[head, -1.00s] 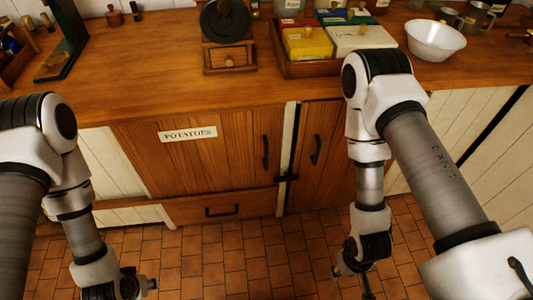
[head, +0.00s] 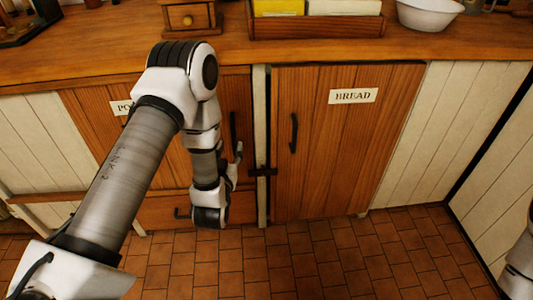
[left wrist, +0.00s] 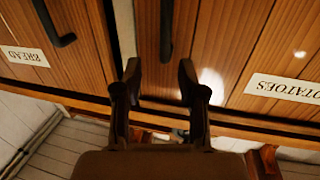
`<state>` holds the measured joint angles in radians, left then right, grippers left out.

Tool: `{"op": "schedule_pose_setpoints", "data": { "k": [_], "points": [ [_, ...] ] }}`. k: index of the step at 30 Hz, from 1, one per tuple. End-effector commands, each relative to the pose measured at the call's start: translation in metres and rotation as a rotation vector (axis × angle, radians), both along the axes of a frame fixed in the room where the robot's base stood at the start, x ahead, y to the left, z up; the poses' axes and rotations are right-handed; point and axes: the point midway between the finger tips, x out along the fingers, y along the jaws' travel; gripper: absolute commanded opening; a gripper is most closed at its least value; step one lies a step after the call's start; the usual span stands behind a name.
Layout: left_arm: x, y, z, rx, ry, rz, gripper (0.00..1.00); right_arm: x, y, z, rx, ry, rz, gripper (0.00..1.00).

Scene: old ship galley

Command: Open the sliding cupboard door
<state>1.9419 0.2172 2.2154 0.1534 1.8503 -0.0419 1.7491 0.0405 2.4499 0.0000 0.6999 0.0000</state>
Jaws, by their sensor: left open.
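The cupboard has two brown wooden doors. The left door, labelled POTATOES (head: 77,113), is partly behind my left arm; its label shows in the left wrist view (left wrist: 287,88). Its black upright handle (head: 233,126) also shows in the left wrist view (left wrist: 167,28). The right door, labelled BREAD (head: 350,150), has its own black handle (head: 293,132). Both doors look shut. My left gripper (head: 237,160) is open and empty, close to the POTATOES handle. In the left wrist view its fingers (left wrist: 160,75) point towards that handle, which lies between their lines. My right gripper is out of view.
A drawer (head: 160,209) lies below the left door. The wooden counter (head: 340,48) overhangs above, with a wooden tray (head: 315,27) and white bowl (head: 430,14). The tiled floor (head: 340,260) is clear.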

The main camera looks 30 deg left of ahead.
Motion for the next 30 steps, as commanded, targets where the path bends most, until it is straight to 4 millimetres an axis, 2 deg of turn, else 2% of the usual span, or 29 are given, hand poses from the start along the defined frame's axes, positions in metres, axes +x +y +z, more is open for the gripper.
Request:
{"op": "schedule_pose_setpoints", "data": {
  "k": [1, 8, 15, 18, 27, 29, 30],
  "points": [
    [0.001, 0.002, -0.013, -0.002, -0.007, 0.004, 0.41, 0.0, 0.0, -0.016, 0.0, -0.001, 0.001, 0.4],
    [0.014, 0.007, -0.01, -0.004, -0.018, 0.006, 0.41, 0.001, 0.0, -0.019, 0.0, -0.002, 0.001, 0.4],
    [0.057, 0.023, -0.01, -0.002, -0.017, 0.006, 0.41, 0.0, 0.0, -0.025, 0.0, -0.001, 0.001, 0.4],
    [0.07, 0.027, -0.01, -0.003, -0.016, 0.005, 0.41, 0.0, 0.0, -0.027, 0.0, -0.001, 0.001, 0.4],
    [0.076, 0.029, -0.01, -0.003, -0.013, 0.004, 0.41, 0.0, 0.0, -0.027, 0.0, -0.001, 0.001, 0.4],
    [0.076, 0.029, -0.01, -0.003, -0.013, 0.004, 0.2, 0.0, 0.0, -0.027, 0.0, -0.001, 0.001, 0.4],
    [0.076, 0.029, -0.01, -0.003, -0.013, 0.004, 0.06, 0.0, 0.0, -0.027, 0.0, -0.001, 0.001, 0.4]
  ]
}}
